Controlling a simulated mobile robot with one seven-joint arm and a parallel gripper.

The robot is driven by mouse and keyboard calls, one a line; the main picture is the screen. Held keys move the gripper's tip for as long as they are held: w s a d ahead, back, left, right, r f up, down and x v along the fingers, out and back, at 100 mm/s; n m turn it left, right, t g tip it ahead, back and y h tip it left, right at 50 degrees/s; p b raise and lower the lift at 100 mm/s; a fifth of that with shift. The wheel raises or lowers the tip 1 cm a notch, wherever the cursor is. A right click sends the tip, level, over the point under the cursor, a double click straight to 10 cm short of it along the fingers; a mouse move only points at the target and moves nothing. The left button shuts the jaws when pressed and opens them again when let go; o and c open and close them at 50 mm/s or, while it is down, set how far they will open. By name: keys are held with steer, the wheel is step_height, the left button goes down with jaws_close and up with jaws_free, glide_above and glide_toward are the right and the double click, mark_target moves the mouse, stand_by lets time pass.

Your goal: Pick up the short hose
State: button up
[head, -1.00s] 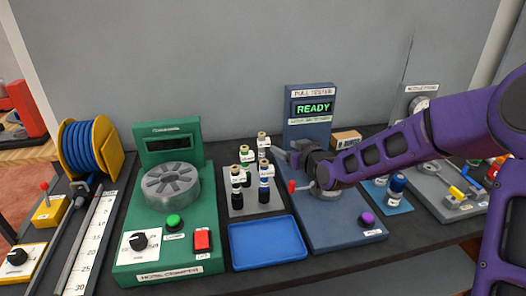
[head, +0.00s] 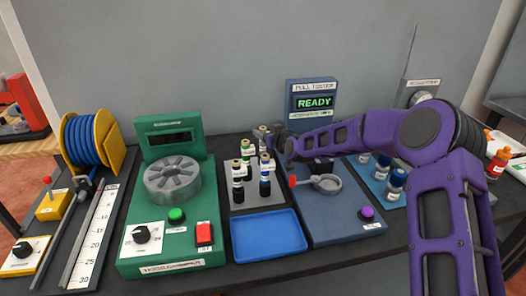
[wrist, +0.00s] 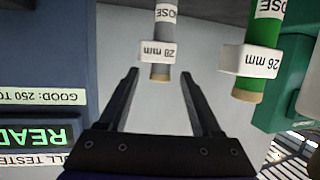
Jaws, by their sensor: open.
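Several short hoses with white tags and tan ends stand upright on a grey plate (head: 240,206) in the head view. In the wrist view, which looks upside down, a grey hose (wrist: 165,29) tagged 28 mm is ahead of and between my fingers. A green hose (wrist: 246,88) tagged 26 mm is to its right. My gripper (wrist: 160,76) is open and empty. In the head view my gripper (head: 281,142) is at the back right of the hose group, partly hidden. I cannot tell which hose is shortest.
The blue tray (head: 268,236) in front of the hoses is empty. The green machine (head: 160,243) stands left. The pull tester (head: 345,229), its screen reading READY, stands right, with a red lever (head: 293,181). Blue-capped bottles (head: 395,181) are further right.

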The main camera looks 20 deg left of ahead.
steer(key=shift+x, duration=1.35)
jaws_close()
steer(key=shift+r, duration=0.15)
